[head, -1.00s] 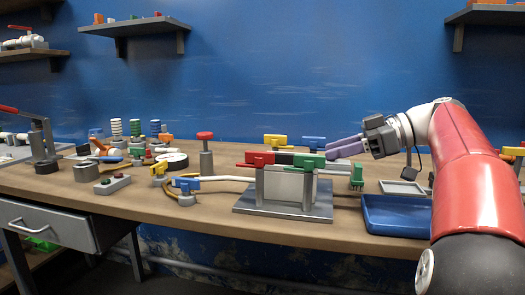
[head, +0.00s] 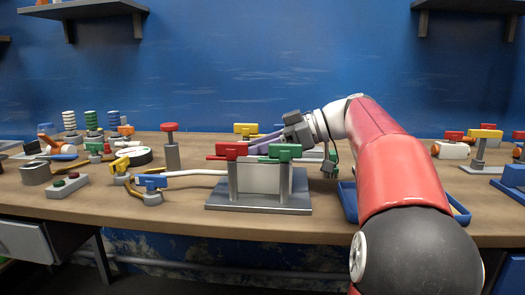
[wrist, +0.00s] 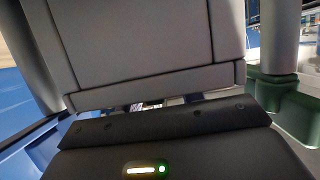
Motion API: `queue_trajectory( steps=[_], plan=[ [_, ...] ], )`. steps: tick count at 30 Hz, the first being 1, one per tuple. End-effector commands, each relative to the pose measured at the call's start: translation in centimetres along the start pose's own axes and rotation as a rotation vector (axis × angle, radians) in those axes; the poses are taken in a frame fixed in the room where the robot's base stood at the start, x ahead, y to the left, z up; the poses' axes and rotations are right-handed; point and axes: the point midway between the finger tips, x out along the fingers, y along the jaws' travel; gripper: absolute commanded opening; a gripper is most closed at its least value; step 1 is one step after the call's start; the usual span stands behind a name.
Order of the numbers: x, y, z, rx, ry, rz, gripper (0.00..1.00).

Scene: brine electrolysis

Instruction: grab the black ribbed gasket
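I cannot pick out the black ribbed gasket for certain in either view. My gripper (head: 268,141) has long purple fingers that point left, behind the green clamp (head: 285,151) on the grey cell stand (head: 258,200). The clamp partly hides the fingers, and their gap is not clear. A red clamp (head: 231,150) stands on the stand's left side. In the wrist view, a large grey panel (wrist: 145,45) fills the middle, above a dark bar with a lit strip. The fingertips do not show there.
A blue tray (head: 347,203) lies partly behind my arm. A red-topped post (head: 170,150), a blue clamp (head: 150,183) and a black-rimmed white disc (head: 132,157) stand to the left. The front table edge near the middle is clear.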

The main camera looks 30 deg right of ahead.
Motion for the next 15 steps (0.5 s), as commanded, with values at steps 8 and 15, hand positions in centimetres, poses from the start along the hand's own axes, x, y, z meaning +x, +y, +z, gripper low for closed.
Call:
queue_trajectory(
  steps=[8, 15],
  plan=[
    [-0.02, 0.01, 0.0, 0.0, 0.0, 0.0, 0.24],
    [-0.03, 0.01, 0.0, 0.0, 0.0, 0.0, 0.0]
  ],
)
